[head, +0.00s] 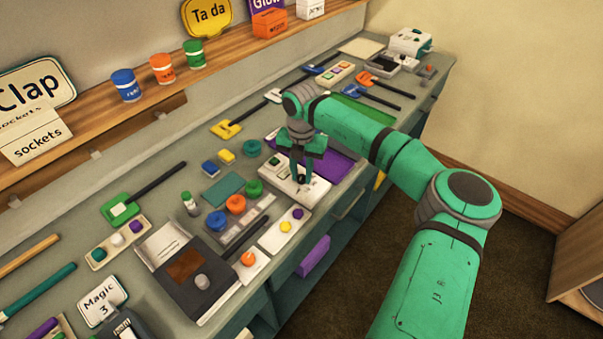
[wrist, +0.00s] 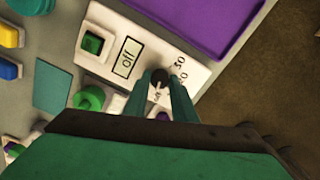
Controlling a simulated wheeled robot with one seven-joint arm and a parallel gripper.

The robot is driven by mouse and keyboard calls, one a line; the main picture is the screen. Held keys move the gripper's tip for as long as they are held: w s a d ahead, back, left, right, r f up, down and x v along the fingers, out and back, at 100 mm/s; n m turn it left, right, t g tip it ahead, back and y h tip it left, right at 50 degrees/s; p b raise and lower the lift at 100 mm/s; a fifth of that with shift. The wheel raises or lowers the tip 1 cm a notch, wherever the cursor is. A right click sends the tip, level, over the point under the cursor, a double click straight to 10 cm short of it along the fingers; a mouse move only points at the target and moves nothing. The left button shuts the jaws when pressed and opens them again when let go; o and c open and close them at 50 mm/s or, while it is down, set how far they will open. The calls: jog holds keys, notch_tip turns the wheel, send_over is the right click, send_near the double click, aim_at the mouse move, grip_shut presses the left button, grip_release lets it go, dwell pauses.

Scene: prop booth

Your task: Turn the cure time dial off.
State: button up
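The cure time dial is a small dark knob (wrist: 158,78) on a white control unit (wrist: 103,18), marked with "Off" and numbers around it. A green square button (wrist: 92,43) sits beside the display. My gripper (wrist: 162,82) points down at the unit, with one green finger on each side of the dial, apparently touching it. In the head view my gripper (head: 301,181) is over the front end of the white unit (head: 281,170). The fingers partly hide the dial and its pointer.
A purple tray (head: 336,166) lies just behind the unit. Orange, blue and green round pieces (head: 236,204) stand to its left, and a white strip with coloured knobs (head: 280,238) lies in front. The bench edge and open floor are at the right.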

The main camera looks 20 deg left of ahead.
aim_at(303, 177)
jog(key=o, duration=0.4)
jog(key=shift+w+d, duration=0.1)
jog(key=shift+d, duration=0.05)
jog(key=shift+c, duration=0.2)
jog(key=shift+r, duration=0.15)
notch_tip(303, 177, up, 10)
jog(key=shift+r, duration=0.25)
